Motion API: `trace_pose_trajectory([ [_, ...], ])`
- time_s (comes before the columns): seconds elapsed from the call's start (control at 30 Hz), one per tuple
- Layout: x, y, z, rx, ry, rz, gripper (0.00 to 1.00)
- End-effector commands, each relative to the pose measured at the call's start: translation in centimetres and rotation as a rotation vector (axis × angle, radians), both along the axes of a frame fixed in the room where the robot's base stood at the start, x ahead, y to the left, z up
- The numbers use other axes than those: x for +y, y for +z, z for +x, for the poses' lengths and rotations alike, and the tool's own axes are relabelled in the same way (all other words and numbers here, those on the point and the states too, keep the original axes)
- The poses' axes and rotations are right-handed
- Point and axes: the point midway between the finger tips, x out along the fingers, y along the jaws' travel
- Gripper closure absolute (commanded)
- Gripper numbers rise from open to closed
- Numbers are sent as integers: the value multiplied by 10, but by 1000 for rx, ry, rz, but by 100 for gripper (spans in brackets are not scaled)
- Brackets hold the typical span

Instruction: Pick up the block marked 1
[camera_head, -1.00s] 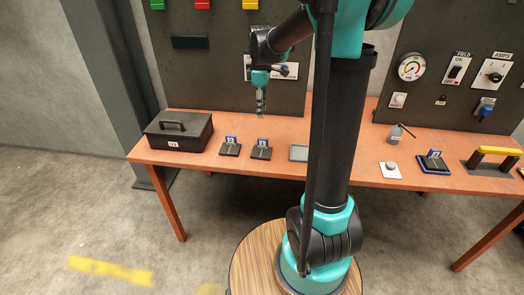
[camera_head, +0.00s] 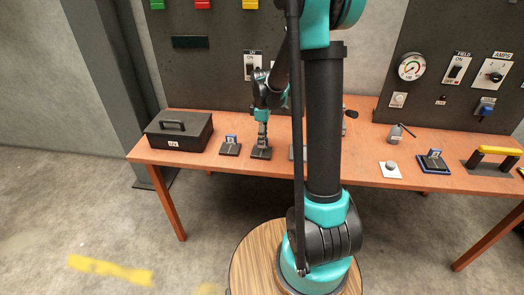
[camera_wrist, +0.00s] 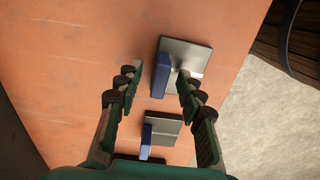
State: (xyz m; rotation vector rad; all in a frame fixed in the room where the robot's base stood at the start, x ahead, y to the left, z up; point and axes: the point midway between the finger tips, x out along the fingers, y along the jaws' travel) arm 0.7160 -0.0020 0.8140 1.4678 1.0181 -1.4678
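My gripper (camera_head: 261,143) points down over the right one of two dark plates at the left of the table. In the wrist view its fingers (camera_wrist: 161,82) are apart. A blue block (camera_wrist: 163,76) on a grey plate (camera_wrist: 196,54) shows between the fingertips; I cannot tell whether they touch it. In the head view my gripper hides this block. A second blue block (camera_wrist: 146,141) on its own plate shows lower in the wrist view; the left block (camera_head: 230,139) stands clear in the head view. A third block (camera_head: 435,154) stands on the right. The marks are too small to read.
A black toolbox (camera_head: 180,131) stands at the table's left end. A white button plate (camera_head: 390,170), a yellow-topped handle (camera_head: 500,150) and a small lever device (camera_head: 397,133) are on the right. Dark panels rise behind the table (camera_head: 215,170).

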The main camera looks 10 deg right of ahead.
Motion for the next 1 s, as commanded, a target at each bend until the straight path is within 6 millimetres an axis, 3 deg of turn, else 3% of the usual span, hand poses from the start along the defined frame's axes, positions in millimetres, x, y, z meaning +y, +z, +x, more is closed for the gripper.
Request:
trace_pose_trajectory([
  [0.13,0,-10,0,0,0,0,62],
  [0.37,0,-11,0,0,0,0,63],
  [0.67,0,-11,0,0,0,0,100],
  [1.0,0,-10,0,0,-1,0,100],
])
